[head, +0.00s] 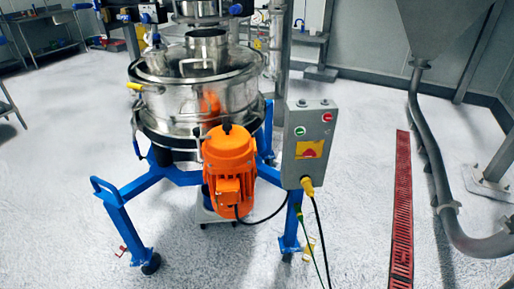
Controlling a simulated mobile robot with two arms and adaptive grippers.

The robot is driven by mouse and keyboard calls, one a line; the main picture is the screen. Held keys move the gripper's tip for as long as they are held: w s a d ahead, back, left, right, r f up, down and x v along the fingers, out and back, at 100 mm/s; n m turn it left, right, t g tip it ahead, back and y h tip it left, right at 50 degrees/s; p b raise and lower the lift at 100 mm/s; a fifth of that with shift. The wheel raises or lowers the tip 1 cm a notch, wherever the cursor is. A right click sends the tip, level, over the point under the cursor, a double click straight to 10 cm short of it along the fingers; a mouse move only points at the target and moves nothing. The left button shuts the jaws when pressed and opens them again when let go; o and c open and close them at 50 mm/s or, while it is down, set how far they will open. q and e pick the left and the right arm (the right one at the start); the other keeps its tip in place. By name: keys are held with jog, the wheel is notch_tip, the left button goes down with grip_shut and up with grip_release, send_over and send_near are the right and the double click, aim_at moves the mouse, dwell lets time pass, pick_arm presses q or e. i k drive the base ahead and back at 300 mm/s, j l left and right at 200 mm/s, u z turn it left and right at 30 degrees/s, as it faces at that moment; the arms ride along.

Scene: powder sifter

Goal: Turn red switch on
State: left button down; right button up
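A grey control box (310,145) stands upright at the right side of the sifter. On its front is a red switch (311,150) on a yellow plate. Above the switch are a green button (300,131) and a red button (327,117). The switch is too small here to tell its exact position. Neither of my grippers shows in the head view.
The steel sifter (180,105) sits on a blue wheeled frame (125,222), with an orange motor (229,160) left of the box. Cables hang from a yellow plug (308,186) under the box. A red floor grate (402,215) and grey pipe (430,150) lie right. The front floor is mostly clear.

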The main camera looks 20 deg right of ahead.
aim_at(309, 153)
jog(key=l+z, duration=0.15)
jog(key=z, duration=0.35)
jog(key=i+l+z, duration=0.1)
jog(key=z, duration=0.35)
jog(key=i+z, duration=0.15)
jog(key=z, duration=0.35)
jog(key=i+l+z, duration=0.1)
jog(key=z, duration=0.4)
